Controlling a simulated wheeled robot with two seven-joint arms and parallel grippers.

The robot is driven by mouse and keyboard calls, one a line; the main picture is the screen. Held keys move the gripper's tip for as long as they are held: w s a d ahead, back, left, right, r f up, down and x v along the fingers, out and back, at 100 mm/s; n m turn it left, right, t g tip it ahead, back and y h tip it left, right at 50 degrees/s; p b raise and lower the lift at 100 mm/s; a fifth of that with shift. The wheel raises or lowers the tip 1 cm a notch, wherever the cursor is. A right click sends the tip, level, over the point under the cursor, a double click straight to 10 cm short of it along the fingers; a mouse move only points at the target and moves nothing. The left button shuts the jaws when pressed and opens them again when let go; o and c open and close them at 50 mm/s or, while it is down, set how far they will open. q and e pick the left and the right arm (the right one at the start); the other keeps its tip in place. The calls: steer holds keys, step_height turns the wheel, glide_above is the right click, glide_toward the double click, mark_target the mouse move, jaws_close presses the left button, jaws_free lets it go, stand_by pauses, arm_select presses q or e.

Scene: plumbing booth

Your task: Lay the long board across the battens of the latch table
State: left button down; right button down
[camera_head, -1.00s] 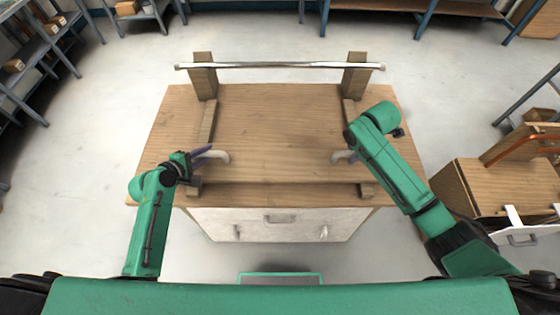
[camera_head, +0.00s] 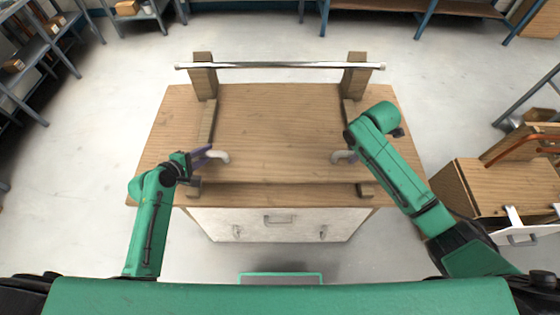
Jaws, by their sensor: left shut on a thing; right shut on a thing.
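The long board (camera_head: 280,170) spans left to right over the front part of the latch table (camera_head: 160,118). It hides part of the left batten (camera_head: 207,125) and right batten (camera_head: 350,112); their front ends show past its near edge. I cannot tell whether it rests on them or is just above. A pale curved handle (camera_head: 222,157) stands at its left and another (camera_head: 338,157) at its right. My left gripper (camera_head: 210,155) is shut on the left handle. My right gripper (camera_head: 350,154) is shut on the right handle, its fingers partly hidden by my arm.
A metal bar (camera_head: 280,65) lies across two wooden posts at the table's back. The table has a pale drawer front (camera_head: 280,222). A smaller wooden bench (camera_head: 500,195) stands at the right near my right arm. Shelves (camera_head: 40,50) stand at the left. The tabletop behind the board is clear.

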steer(key=shift+w+r, duration=0.1)
stand_by(0.6)
